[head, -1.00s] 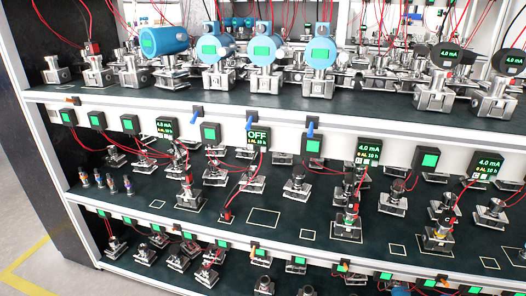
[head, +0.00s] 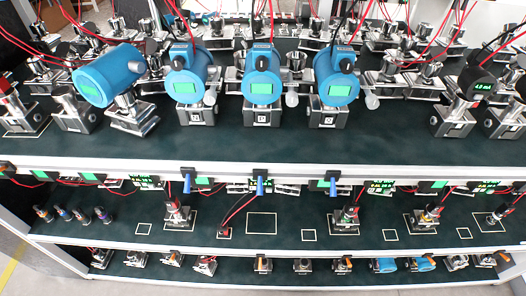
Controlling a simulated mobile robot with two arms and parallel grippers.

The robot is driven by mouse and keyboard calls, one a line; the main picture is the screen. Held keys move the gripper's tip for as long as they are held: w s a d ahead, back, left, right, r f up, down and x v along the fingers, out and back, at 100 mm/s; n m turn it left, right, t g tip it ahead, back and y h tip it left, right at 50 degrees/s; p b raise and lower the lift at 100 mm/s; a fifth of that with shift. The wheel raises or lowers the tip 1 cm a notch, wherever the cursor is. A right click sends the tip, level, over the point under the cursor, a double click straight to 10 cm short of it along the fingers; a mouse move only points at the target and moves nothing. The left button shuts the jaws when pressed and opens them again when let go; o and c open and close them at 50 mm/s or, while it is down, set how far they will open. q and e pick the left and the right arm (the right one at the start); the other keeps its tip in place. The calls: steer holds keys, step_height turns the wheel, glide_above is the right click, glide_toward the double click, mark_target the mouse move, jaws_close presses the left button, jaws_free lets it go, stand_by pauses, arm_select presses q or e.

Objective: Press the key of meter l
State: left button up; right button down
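Meters with green-text screens hang under the front edge of the upper shelf (head: 300,172). One meter screen (head: 146,182) is left of centre, one (head: 380,186) right of centre, and one (head: 487,186) at far right. The shelf edge partly covers them, and I cannot make out their keys. Another, mostly hidden, is near the middle behind a blue lever. I cannot tell which one is meter l. Neither of my grippers is in view.
Several blue transmitters, such as one with a green screen (head: 262,76), stand on the upper shelf. A black transmitter (head: 482,84) reads 4.0 mA. Blue levers (head: 262,186) stick out from the shelf edge. Red cables hang above. The lower shelf has outlined empty spots (head: 262,223).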

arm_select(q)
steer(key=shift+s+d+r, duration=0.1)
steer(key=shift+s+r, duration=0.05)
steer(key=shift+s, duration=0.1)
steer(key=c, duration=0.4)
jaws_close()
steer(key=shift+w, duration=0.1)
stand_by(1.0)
